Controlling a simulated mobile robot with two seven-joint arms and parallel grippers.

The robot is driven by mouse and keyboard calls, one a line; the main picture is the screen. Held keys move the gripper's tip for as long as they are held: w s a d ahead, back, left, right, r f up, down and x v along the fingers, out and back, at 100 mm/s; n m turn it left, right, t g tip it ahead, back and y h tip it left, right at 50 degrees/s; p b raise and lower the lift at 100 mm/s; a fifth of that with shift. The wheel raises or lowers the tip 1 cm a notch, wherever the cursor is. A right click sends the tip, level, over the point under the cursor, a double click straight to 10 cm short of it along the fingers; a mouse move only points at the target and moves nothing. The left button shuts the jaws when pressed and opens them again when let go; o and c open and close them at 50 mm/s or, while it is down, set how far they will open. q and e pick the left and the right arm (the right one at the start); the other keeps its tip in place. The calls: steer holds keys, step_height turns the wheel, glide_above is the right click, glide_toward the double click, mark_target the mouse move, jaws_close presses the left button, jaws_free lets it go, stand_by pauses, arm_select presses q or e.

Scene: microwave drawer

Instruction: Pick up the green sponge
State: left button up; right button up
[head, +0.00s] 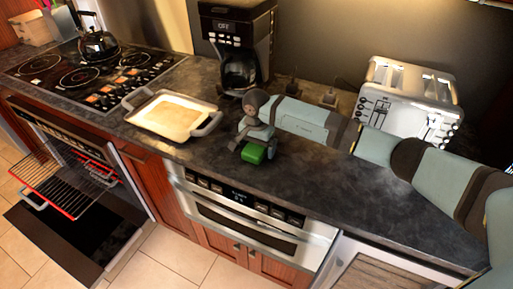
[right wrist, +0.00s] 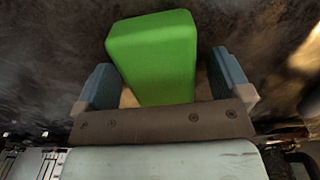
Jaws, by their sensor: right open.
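The green sponge (head: 253,153) lies on the dark countertop near its front edge, above the built-in microwave drawer. In the right wrist view the sponge (right wrist: 155,55) is a bright green block, its near part between the two blue-grey fingers. My right gripper (head: 246,146) is at the sponge, reaching in from the right along the counter. In the right wrist view its fingers (right wrist: 162,82) are apart, with a gap visible on each side of the sponge. My left gripper is not in view.
A white baking dish (head: 148,110) stands left of the sponge. A coffee maker (head: 236,45) is behind, and a toaster (head: 405,95) stands behind my right arm. The microwave drawer (head: 240,212) is shut. The oven (head: 75,175) at left is open, its rack pulled out.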

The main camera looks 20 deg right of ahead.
steer(key=shift+c, duration=0.4)
steer(key=c, duration=1)
steer(key=shift+r, duration=0.1)
step_height(320, 180, up, 20)
steer(key=shift+f+b, duration=0.1)
steer(key=shift+b, duration=1)
steer(key=o, duration=0.4)
steer(key=c, duration=0.7)
